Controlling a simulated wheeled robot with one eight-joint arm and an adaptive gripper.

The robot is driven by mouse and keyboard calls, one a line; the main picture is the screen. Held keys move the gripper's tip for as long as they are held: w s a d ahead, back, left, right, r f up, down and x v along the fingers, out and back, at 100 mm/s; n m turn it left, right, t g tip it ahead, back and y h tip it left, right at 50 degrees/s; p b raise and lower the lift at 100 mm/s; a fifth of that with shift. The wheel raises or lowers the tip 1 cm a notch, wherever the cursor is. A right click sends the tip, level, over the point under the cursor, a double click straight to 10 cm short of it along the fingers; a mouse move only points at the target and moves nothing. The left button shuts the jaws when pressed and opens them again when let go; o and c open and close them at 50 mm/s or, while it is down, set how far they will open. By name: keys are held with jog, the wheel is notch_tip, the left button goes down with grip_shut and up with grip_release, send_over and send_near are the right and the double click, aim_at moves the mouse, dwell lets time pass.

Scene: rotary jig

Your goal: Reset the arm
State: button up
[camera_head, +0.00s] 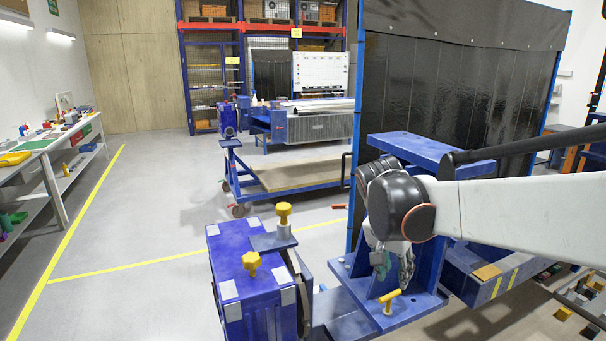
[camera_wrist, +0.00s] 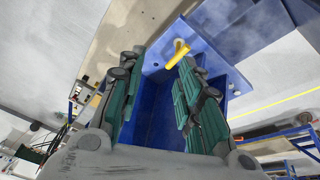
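My arm comes in from the right in the head view. My gripper (camera_head: 392,272) points down over the blue jig bracket (camera_head: 352,312), near a yellow handle (camera_head: 390,298). In the wrist view my gripper (camera_wrist: 163,76) shows its two green-padded fingers spread apart, with nothing held. The yellow handle (camera_wrist: 178,53) appears beyond the fingertips, nearer the right one; contact does not show. The blue jig box (camera_head: 250,285) stands at the left of the bracket, with two more yellow knobs (camera_head: 284,211) (camera_head: 250,262).
A dark curtain screen (camera_head: 455,95) stands behind the jig. A blue cart (camera_head: 290,176) is farther back. A workbench (camera_head: 45,140) runs along the left wall. The floor (camera_head: 135,235) between bench and jig is clear, with yellow lines. Small parts lie at the lower right.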

jog(key=s+f+n+t+y, duration=0.1)
jog(key=s+n+t+y, duration=0.2)
jog(key=s, duration=1.7)
jog(key=shift+s+a+n+t, duration=0.15)
jog(key=shift+a+n+t, duration=0.25)
jog(key=shift+n+t, duration=1.45)
jog(key=shift+n+g, duration=0.75)
